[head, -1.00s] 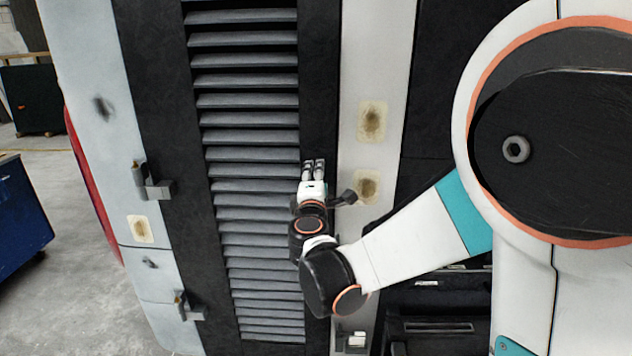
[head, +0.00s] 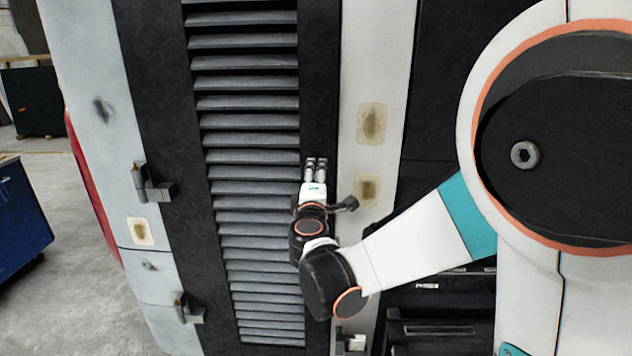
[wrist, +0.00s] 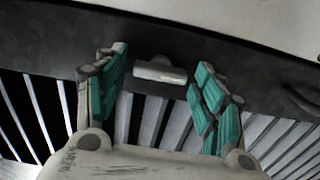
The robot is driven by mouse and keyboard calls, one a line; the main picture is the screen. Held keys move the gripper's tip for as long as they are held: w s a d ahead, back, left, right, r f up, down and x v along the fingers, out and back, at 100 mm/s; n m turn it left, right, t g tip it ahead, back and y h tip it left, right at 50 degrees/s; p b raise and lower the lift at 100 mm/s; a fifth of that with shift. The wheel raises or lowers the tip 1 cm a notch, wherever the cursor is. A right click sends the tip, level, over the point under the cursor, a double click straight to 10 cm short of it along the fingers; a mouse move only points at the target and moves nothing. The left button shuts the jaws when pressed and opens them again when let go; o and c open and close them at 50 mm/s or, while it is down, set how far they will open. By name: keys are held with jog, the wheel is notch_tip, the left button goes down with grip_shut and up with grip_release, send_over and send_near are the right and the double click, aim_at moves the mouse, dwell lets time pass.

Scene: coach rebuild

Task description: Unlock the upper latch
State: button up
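My gripper (head: 316,166) is at the dark strip between the louvred panel and the pale post in the head view. In the wrist view my gripper (wrist: 160,85) has its two teal-padded fingers spread wide, with nothing clamped between them. A small grey metal latch piece (wrist: 160,70) on the dark strip shows between and just beyond the fingertips. Whether a finger touches it cannot be told. In the head view that piece cannot be made out behind my gripper. A lower metal latch (head: 352,342) shows at the bottom of the pale post.
Louvred slats (head: 250,150) lie left of my gripper. Two metal hinge-like fittings, an upper (head: 152,184) and a lower (head: 187,308), stand out at the left edge. The pale post (head: 376,60) has brown-stained patches. A blue cabinet (head: 18,220) stands at far left on open floor.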

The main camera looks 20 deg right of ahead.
jog(key=shift+s+a, duration=0.1)
jog(key=v, duration=0.7)
jog(key=shift+s, duration=0.15)
dwell(0.3)
jog(key=s+d+f+m+g+b, duration=0.1)
jog(key=s+d+f+m+g, duration=0.25)
jog(key=s, duration=0.25)
jog(key=s+d+f+m+g+b, duration=0.2)
jog(key=s+d+f+m+g, duration=0.1)
jog(key=s+d+m, duration=0.2)
jog(key=s+a+f+m+g+y+b, duration=0.1)
jog(key=s+a+f+m+g+y, duration=0.1)
jog(key=s, duration=0.6)
jog(key=s+a+f+m+g+y+b, duration=0.1)
jog(key=s+a+f+m+y, duration=0.2)
jog(key=s+f, duration=0.2)
jog(key=s, duration=0.3)
jog(key=shift+a+f+m+g+y, duration=0.3)
jog(key=shift+a+m+g, duration=0.05)
